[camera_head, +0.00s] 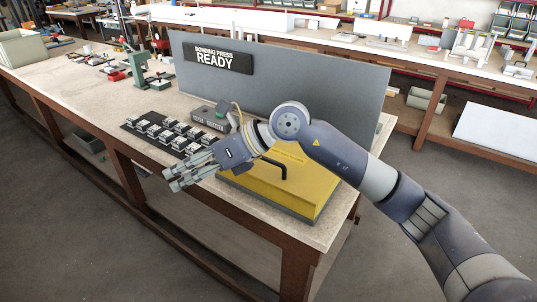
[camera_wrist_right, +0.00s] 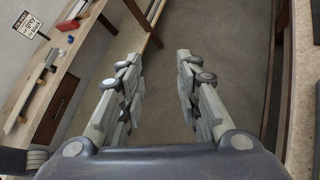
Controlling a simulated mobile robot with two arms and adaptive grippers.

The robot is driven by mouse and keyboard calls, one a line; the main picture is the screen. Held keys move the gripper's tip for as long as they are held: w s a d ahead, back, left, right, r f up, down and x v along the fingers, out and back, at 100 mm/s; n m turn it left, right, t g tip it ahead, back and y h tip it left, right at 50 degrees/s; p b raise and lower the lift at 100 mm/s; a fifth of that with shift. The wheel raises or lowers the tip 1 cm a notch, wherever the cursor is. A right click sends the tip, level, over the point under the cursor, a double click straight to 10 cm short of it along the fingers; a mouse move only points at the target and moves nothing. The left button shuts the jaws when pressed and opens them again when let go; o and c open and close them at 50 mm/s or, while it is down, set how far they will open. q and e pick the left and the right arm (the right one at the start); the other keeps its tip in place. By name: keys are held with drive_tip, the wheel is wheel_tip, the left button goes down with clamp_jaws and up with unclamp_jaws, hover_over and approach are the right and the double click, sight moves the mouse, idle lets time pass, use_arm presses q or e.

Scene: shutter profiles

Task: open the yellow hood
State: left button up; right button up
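The yellow hood (camera_head: 310,190) sits at the near right end of the workbench (camera_head: 160,110), down on a dark grey base. It has a black bar handle (camera_head: 276,164) on its top. My right arm crosses above the hood and hides part of it. My right gripper (camera_head: 171,179) is to the left of the hood, pointing away from it, near the bench's front edge. In the right wrist view the gripper (camera_wrist_right: 157,68) has its fingers apart, with only floor between them. My left gripper is not in view.
A grey panel with a "BONDING PRESS READY" sign (camera_head: 218,57) stands behind the hood. A dark mat with several small metal parts (camera_head: 165,134) lies left of it, beside a small control box (camera_head: 209,118). A green press (camera_head: 140,70) stands farther left.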

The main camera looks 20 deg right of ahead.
drive_tip(key=w+d+f+t+h, duration=0.1)
drive_tip(key=w+d+h, duration=0.4)
drive_tip(key=d, duration=0.5)
drive_tip(key=m+h, duration=0.2)
drive_tip(key=h, duration=0.4)
approach(269, 161)
drive_tip(key=p+x, duration=0.1)
drive_tip(key=x, duration=0.3)
drive_tip(key=w+p+x, duration=0.1)
drive_tip(key=x, duration=0.3)
drive_tip(key=shift+r, duration=0.2)
drive_tip(key=shift+s, duration=0.1)
clamp_jaws()
